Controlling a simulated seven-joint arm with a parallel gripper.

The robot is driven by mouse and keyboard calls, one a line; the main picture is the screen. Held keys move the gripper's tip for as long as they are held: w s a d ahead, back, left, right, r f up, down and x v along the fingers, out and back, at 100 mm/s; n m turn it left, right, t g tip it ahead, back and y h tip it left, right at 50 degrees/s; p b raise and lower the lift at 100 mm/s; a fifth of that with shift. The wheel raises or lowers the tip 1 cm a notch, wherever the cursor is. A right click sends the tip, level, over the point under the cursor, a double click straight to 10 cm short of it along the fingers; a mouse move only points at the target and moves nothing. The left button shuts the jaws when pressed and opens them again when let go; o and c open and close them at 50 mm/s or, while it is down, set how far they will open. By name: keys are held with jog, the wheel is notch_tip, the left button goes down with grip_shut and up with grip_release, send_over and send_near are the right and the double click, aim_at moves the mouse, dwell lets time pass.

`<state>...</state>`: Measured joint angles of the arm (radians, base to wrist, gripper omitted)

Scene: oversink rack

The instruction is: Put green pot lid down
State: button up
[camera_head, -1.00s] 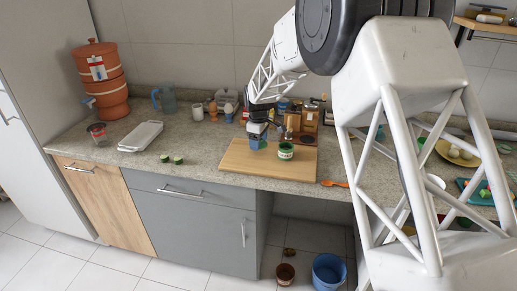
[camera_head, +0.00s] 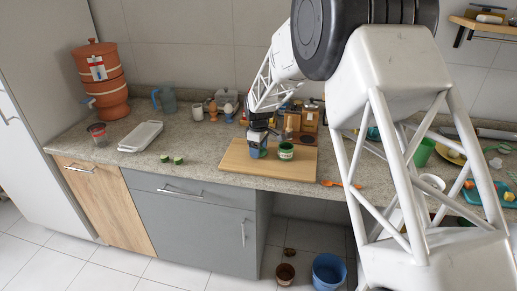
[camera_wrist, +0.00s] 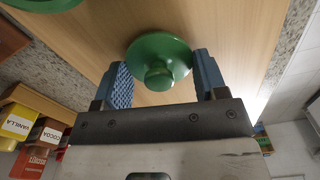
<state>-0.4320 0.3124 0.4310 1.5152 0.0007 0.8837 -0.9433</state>
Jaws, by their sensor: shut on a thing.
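The green pot lid (camera_wrist: 158,62) has a round knob and shows between my blue fingers in the wrist view. My gripper (camera_wrist: 163,82) is shut on it. In the head view my gripper (camera_head: 258,153) is low over the left-centre of the wooden board (camera_head: 236,163), and mostly hides the lid. I cannot tell whether the lid touches the board. A green pot (camera_head: 286,152) with a pale label stands on the board just right of my gripper. Part of a green round thing (camera_wrist: 40,3) shows at the wrist view's top left edge.
Wooden boxes (camera_head: 309,121) and jars stand behind the board. An orange spoon (camera_head: 340,184) lies right of it, near the counter's front edge. Cucumber pieces (camera_head: 171,159) and a white tray (camera_head: 141,136) are to the left. The board's left part is clear.

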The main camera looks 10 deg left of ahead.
jog(key=o, duration=0.9)
jog(key=shift+f, duration=0.1)
notch_tip(320, 180, up, 12)
jog(key=shift+r, duration=0.15)
dwell(0.7)
